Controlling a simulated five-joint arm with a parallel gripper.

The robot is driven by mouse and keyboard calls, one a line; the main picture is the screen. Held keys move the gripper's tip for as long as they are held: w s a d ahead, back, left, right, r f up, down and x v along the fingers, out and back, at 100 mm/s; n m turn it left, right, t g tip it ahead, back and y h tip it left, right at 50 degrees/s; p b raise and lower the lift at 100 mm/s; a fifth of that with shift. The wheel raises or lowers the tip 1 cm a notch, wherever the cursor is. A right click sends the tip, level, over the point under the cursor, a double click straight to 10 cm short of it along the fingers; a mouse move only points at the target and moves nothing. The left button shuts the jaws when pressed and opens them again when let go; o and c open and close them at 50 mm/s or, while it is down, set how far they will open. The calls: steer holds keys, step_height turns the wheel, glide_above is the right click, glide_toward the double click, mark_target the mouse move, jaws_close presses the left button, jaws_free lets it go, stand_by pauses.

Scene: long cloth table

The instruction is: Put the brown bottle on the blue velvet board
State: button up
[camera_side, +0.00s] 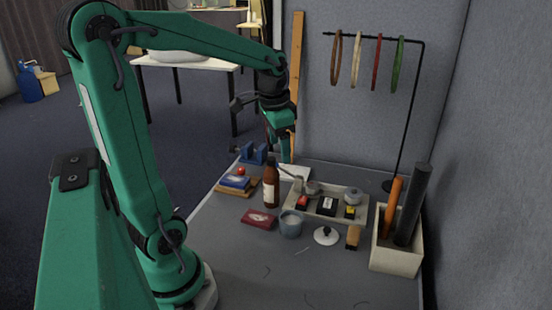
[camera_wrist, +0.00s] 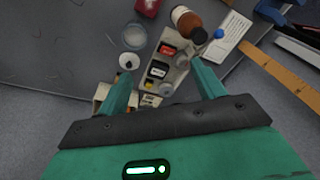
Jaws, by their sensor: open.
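The brown bottle (camera_side: 271,188) stands upright on the grey table, with a pale label low on its side. In the wrist view the bottle (camera_wrist: 186,19) is at the top, beyond the fingertips. A small flat blue piece (camera_side: 236,181) with a pale patch lies on a tan slab left of the bottle; I cannot tell whether it is the blue velvet board. My gripper (camera_side: 281,150) is above the table, behind and above the bottle and apart from it. Its fingers (camera_wrist: 163,82) are spread and empty.
A tray (camera_side: 340,212) with small boxes and a lidded pot is right of the bottle. A grey cup (camera_side: 290,224), red box (camera_side: 258,219) and white lid (camera_side: 326,236) are in front. A crate with rolls (camera_side: 396,257) and ring stand (camera_side: 409,110) stand right. The front table is mostly clear.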

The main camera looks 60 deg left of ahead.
mark_target(272, 158)
steer(key=shift+m+g+h, duration=0.3)
steer(key=shift+m+g, duration=0.1)
steer(key=shift+g, duration=0.3)
steer(key=a+f, duration=0.1)
steer(key=a, duration=0.1)
steer(key=w+a+f, duration=0.1)
steer(key=a, duration=0.2)
steer(key=a+f, duration=0.2)
steer(key=shift+w+a, duration=0.3)
steer(key=shift+a, duration=0.05)
steer(key=shift+f, duration=0.2)
steer(key=shift+f, duration=1.2)
steer(key=shift+f, duration=0.1)
steer(key=shift+d+f, duration=0.1)
steer(key=shift+f, duration=2.35)
steer(key=shift+c, duration=0.5)
jaws_close()
